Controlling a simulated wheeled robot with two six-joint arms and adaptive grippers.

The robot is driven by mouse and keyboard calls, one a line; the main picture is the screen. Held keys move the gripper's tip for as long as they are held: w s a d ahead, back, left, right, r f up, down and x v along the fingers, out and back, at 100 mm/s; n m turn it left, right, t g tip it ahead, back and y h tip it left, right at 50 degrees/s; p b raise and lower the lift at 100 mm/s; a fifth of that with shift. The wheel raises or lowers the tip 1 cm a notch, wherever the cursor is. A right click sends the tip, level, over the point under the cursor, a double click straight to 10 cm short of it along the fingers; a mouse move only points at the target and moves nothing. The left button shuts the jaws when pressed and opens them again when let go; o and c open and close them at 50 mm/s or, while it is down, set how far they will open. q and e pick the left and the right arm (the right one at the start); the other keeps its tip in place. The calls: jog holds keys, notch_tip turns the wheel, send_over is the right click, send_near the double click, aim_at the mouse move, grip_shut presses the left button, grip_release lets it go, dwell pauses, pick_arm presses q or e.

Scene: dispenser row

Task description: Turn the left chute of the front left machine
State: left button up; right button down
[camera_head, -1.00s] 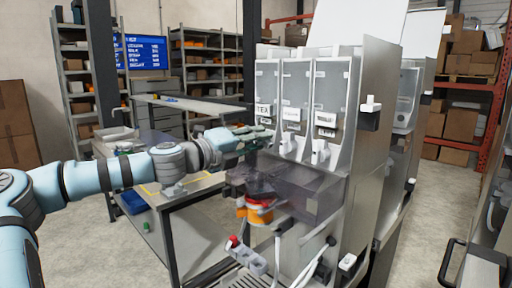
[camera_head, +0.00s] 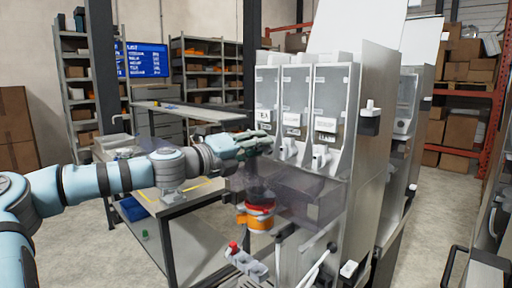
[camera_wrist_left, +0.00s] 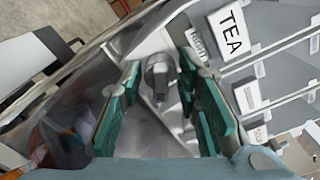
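The front left machine (camera_head: 362,120) stands in the head view with a row of clear canisters, the leftmost labelled TEA (camera_head: 264,116). My left gripper (camera_head: 258,143) is just below the TEA canister and covers its chute in the head view. In the left wrist view my left gripper (camera_wrist_left: 160,105) has its two green fingers spread wide. The grey chute (camera_wrist_left: 158,75) under the TEA label (camera_wrist_left: 230,32) shows between them, with a gap on both sides. The middle chute (camera_head: 288,149) and right chute (camera_head: 320,157) are visible. My right gripper is not in view.
A smoky translucent cover (camera_head: 300,190) lies below the chutes, with an orange and red item (camera_head: 258,218) under it. A grey part with a red knob (camera_head: 234,247) juts out below. A workbench (camera_head: 190,195) stands left of the machine.

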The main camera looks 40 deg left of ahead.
pick_arm(q)
jog(key=shift+r+n+p, duration=0.1)
jog(key=shift+n+p, duration=0.2)
jog(key=n+p, duration=0.2)
jog(key=n, duration=0.2)
jog(key=r+n+p, duration=0.1)
jog(key=n+p, duration=0.2)
jog(key=n, duration=0.6)
jog(key=shift+f, duration=0.25)
jog(key=n, duration=0.3)
jog(key=shift+f+n, duration=0.2)
jog(key=shift+n, duration=0.1)
jog(key=s+a+b, duration=0.2)
jog(key=s+b, duration=1.3)
jog(key=b, duration=0.6)
jog(key=w+a+f+n+y+p, duration=0.2)
jog(key=w+a+f+n+y, duration=0.3)
jog(key=w+a, duration=0.5)
jog(key=w+a+f+n+g+y, duration=0.1)
jog(key=w+a+f, duration=0.1)
jog(key=a+f, duration=0.3)
jog(key=w+a+f+n+y, duration=0.1)
jog(key=a+f, duration=0.4)
jog(key=f, duration=0.7)
jog(key=w+n, duration=0.1)
jog(key=w, duration=0.1)
jog(key=shift+w+a+g+y, duration=0.15)
jog(key=shift+w+g+y, duration=0.15)
jog(key=shift+g, duration=0.1)
